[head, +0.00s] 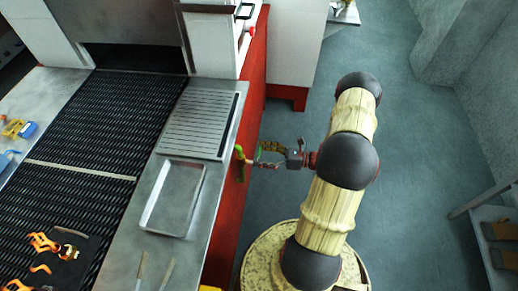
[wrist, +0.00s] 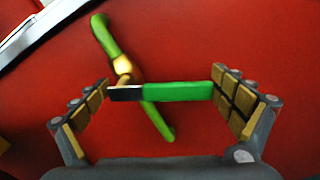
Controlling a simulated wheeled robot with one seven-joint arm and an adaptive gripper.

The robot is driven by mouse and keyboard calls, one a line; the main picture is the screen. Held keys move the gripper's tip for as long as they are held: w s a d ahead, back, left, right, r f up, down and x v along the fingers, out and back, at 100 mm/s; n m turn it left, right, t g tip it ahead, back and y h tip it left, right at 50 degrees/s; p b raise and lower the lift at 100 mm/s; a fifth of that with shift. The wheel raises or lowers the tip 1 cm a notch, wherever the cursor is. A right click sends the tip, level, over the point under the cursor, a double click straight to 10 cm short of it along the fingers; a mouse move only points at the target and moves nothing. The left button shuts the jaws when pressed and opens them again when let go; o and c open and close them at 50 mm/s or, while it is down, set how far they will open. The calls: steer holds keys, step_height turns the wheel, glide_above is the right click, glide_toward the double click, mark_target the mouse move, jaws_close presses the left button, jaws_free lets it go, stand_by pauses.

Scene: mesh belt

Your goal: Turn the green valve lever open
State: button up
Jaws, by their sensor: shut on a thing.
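The valve is on a red panel. In the wrist view it has a green pipe (wrist: 106,38) running diagonally and a brass body (wrist: 123,66). The green lever (wrist: 178,92) has a dark end at the brass body's side and lies across the view to the right. My gripper (wrist: 160,95) is shut on the lever, with its pads at the lever's two ends. In the head view my gripper (head: 262,157) reaches left to the valve (head: 240,172) at the counter's red side. The lever is small there and partly hidden by the fingers.
A metal counter with a shallow tray (head: 172,199) and a slatted plate (head: 199,125) stands left of the valve, beside a black mesh belt (head: 80,205). Orange parts (head: 43,242) lie on the belt.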

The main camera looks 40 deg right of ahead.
steer(key=m, duration=0.1)
steer(key=f+m+p, duration=0.1)
steer(key=m, duration=0.1)
steer(key=shift+s+a+f+m+p, duration=0.2)
steer(key=shift+a+m+p, duration=0.05)
steer(key=shift+m+p, duration=0.15)
steer(key=m, duration=0.2)
steer(key=f+p, duration=0.1)
steer(key=shift+s+a+m, duration=0.3)
steer(key=shift+m, duration=0.1)
steer(key=shift+s+a+f+m+p, duration=0.25)
steer(key=shift+a+m+p, duration=0.05)
steer(key=shift+m, duration=0.75)
steer(key=shift+s+a+f+m+p, duration=0.2)
steer(key=shift+s+a+m+p, duration=0.1)
steer(key=shift+m, duration=0.7)
steer(key=shift+s+a+f+m+p, duration=0.25)
steer(key=shift+a+m+p, duration=0.05)
steer(key=shift+m, duration=0.75)
steer(key=o, duration=1.3)
steer(key=v, duration=1.2)
